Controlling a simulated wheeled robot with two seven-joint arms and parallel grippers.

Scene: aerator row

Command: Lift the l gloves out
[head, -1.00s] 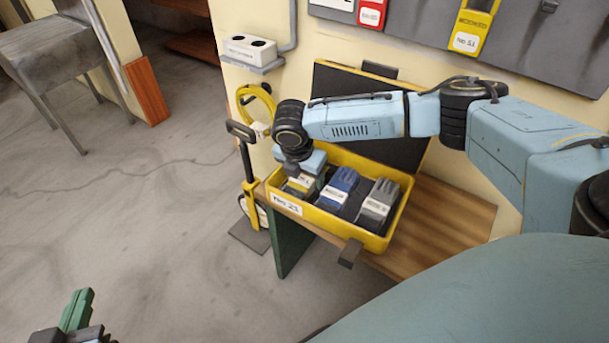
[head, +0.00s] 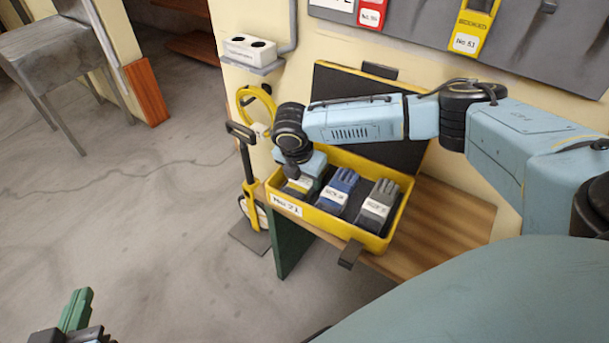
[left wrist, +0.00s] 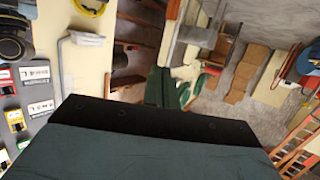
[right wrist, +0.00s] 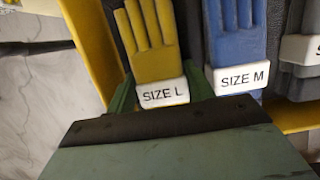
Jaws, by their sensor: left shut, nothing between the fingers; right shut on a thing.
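The L gloves are yellow with a white "SIZE L" band (right wrist: 165,93). They lie in the left compartment of the yellow case (head: 385,243); in the head view the L gloves (head: 297,186) are partly hidden by my right wrist. My right gripper (right wrist: 162,92) is shut on the band, one green finger on each side. Blue gloves marked "SIZE M" (right wrist: 238,76) lie just right of it, and grey gloves (head: 378,204) fill the right compartment. My left gripper (head: 76,310) is shut and empty, low at the left, far from the case.
The case stands open on a wooden bench (head: 455,225), its dark lid (head: 365,115) raised behind. A grey board (head: 550,50) hangs on the wall above. The floor at left (head: 130,240) is clear.

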